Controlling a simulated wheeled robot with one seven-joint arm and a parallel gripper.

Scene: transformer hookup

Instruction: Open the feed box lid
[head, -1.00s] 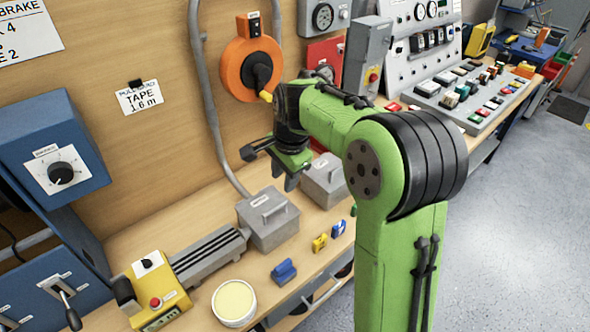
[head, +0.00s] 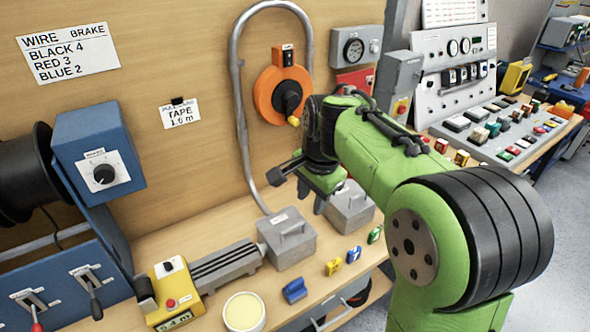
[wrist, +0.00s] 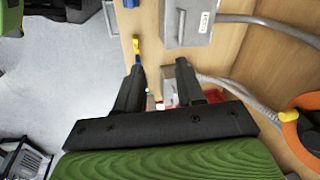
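Two grey metal boxes with handled lids stand on the bench. The left box (head: 287,243) and the right box (head: 350,212) both look closed; their labels are too small to read, so I cannot tell which is the feed box. In the wrist view the left box (wrist: 188,24) shows at the top, with its label and handle. Part of the right box is hidden behind the fingers.
Grey conduit (head: 240,110) loops on the wall beside an orange reel (head: 283,93). Small blue (head: 295,290), yellow (head: 333,267) and other blocks lie along the bench front. A yellow device (head: 170,290) and a round tub (head: 243,312) stand left. A control panel is right.

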